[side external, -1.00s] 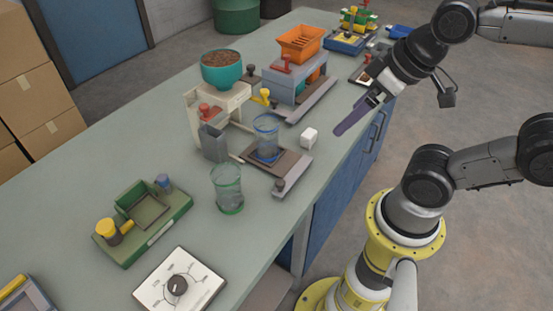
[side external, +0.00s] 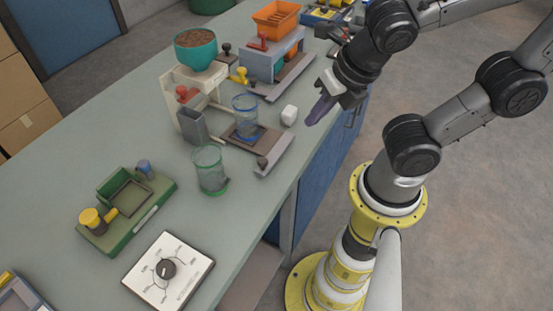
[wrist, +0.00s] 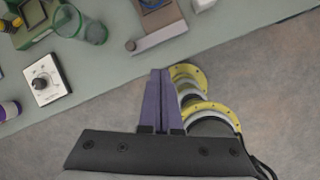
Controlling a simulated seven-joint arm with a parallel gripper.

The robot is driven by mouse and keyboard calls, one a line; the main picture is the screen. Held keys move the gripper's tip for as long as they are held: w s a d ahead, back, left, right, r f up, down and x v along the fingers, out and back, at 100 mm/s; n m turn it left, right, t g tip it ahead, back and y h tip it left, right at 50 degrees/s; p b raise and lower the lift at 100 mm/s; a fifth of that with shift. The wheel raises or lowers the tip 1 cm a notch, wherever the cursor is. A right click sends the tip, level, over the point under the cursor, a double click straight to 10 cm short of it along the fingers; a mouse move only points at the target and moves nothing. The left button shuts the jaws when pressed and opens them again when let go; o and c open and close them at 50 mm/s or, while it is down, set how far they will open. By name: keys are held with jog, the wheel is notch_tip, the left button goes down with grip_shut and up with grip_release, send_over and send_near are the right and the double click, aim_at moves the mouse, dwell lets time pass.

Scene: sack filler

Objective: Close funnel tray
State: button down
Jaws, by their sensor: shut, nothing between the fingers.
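A cream machine (side external: 176,97) carries a teal bowl (side external: 195,51) of brown granules. A brown tray (side external: 262,148) with a pale front bar (side external: 274,160) and dark knob sticks out towards the table's front edge. A blue-rimmed clear cup (side external: 245,117) stands on it. The bar also shows in the wrist view (wrist: 160,35). A grey machine (side external: 262,65) with an orange funnel (side external: 276,18) and a front tray bar (side external: 288,82) stands behind. I cannot tell which tray is the funnel tray. My gripper (side external: 312,121) is shut and empty, off the front edge, right of the brown tray.
A white cube (side external: 289,115) lies between the brown tray and my gripper. A green-rimmed cup (side external: 210,170), a green station (side external: 130,208) and a dial box (side external: 166,270) stand to the left. The floor beside the table is free.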

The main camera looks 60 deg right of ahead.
jog(key=w+a+f+n, duration=0.1)
jog(key=f+n, duration=0.1)
jog(key=f, duration=0.2)
jog(key=w+a+f+n, duration=0.2)
jog(key=f, duration=0.1)
jog(key=w+a+f+n, duration=0.1)
jog(key=a+f, duration=0.1)
jog(key=f, duration=0.2)
jog(key=shift+w+f+n+y, duration=0.25)
jog(key=shift+f+n+y, duration=0.05)
jog(key=shift+n, duration=0.1)
jog(key=shift+w, duration=0.6)
jog(key=w, duration=1.2)
jog(key=shift+w+r, duration=0.1)
jog(key=shift+w, duration=0.15)
